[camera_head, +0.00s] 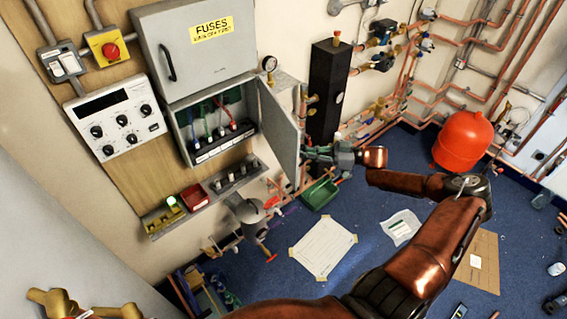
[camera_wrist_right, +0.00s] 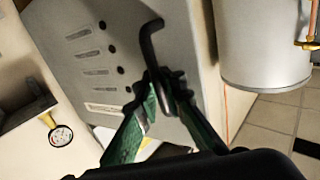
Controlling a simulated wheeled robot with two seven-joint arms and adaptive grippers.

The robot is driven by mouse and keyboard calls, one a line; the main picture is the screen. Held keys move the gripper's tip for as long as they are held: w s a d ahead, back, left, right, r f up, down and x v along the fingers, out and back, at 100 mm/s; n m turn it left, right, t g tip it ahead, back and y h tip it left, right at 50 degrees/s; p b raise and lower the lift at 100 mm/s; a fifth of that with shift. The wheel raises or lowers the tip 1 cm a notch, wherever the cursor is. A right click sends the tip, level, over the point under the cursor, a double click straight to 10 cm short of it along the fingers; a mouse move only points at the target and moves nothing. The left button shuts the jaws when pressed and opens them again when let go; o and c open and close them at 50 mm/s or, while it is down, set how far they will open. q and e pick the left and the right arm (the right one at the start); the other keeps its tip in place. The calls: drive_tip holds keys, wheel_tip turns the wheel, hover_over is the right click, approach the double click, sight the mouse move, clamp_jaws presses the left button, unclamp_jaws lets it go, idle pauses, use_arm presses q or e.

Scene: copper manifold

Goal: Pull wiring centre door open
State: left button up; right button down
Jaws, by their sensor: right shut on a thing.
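The wiring centre door (camera_head: 281,130) is a grey panel standing swung out on the right side of the wiring centre box (camera_head: 183,141). The box's inside, with coloured wires and a row of terminals, shows. In the right wrist view the door's outer face (camera_wrist_right: 95,55) has slots and dark round spots. Its black bar handle (camera_wrist_right: 152,45) runs down between the fingers. My right gripper (camera_head: 318,154) is beside the door's outer side, shut on the handle; its green fingers (camera_wrist_right: 163,92) show in the wrist view. The handle is hidden in the head view. I cannot see my left gripper.
A closed grey fuse cabinet (camera_head: 196,45) sits above. A black column (camera_head: 327,88) with pipework stands right of the door. A green tray (camera_head: 320,194) and papers lie on the blue floor. A red vessel (camera_head: 462,141) stands further right.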

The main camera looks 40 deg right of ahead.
drive_tip(key=d+n+g+b, duration=0.1)
drive_tip(key=d+b, duration=0.3)
drive_tip(key=d, duration=0.2)
drive_tip(key=shift+s+d+f+y, duration=0.2)
drive_tip(key=shift+s+d+y, duration=0.15)
drive_tip(key=shift+d+y, duration=0.05)
drive_tip(key=c, duration=2.3)
unclamp_jaws()
drive_tip(key=shift+s+d, duration=0.1)
drive_tip(key=shift+s, duration=0.05)
drive_tip(key=shift+c, duration=0.2)
drive_tip(key=shift+r, duration=0.1)
drive_tip(key=v, duration=1.2)
